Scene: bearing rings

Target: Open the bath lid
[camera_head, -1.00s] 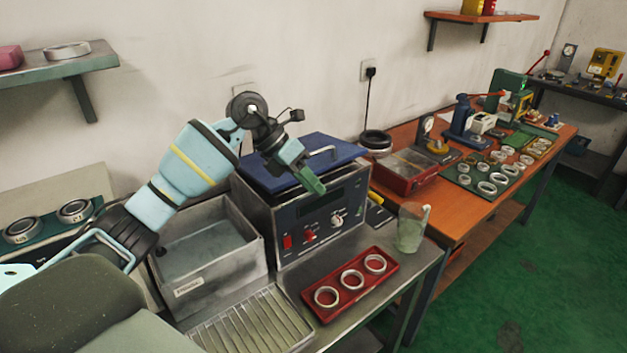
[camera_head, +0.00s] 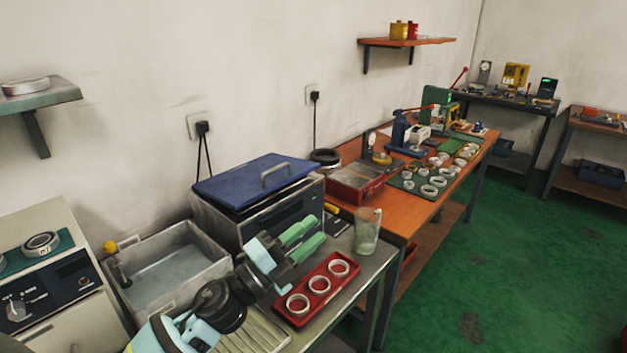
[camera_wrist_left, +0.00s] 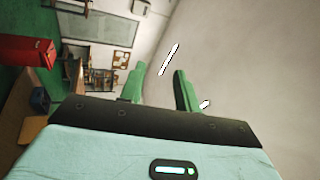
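The bath lid (camera_head: 238,187) is a flat blue panel with a grey bar handle (camera_head: 275,173) on top. It lies over the grey metal bath (camera_head: 212,218), with a dark strip under its front edge. My left gripper (camera_head: 304,239) is in front of the bath, lower than the lid and apart from the handle. Its green fingers stand apart and hold nothing; it hides much of the bath's control panel. In the left wrist view the two fingers (camera_wrist_left: 160,88) are also apart, with wall and room beyond; the lid does not show there. My right gripper is not in view.
An open rinse basin (camera_head: 172,268) stands left of the bath. A red tray (camera_head: 330,292) with three rings lies below my left gripper, and a glass beaker (camera_head: 367,231) stands to its right. A ribbed drain rack (camera_head: 255,335) is partly hidden by my arm.

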